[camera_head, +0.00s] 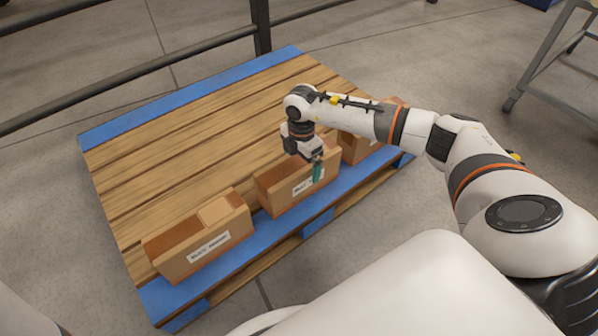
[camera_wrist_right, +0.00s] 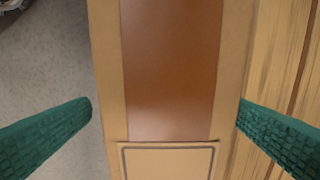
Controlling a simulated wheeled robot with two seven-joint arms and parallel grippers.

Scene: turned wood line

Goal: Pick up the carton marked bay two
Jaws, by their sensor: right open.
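Three brown cartons stand in a row along the near blue edge of the pallet. The left carton (camera_head: 200,240) and the middle carton (camera_head: 275,195) bear white labels, too small to read surely. The right carton (camera_head: 356,150) is partly hidden by my right arm. My right gripper (camera_head: 307,168) is open over the right part of the middle carton, one green finger in front of its labelled face. In the right wrist view, the carton top (camera_wrist_right: 170,70) with a darker brown strip lies between the two spread green fingers, with gaps showing at both sides. My left gripper is out of view.
The wooden pallet (camera_head: 185,130) has blue edges, and its slatted back area is bare. A dark metal railing (camera_head: 130,78) runs behind it. A grey wheeled frame (camera_head: 545,60) stands at the upper right. Concrete floor surrounds the pallet.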

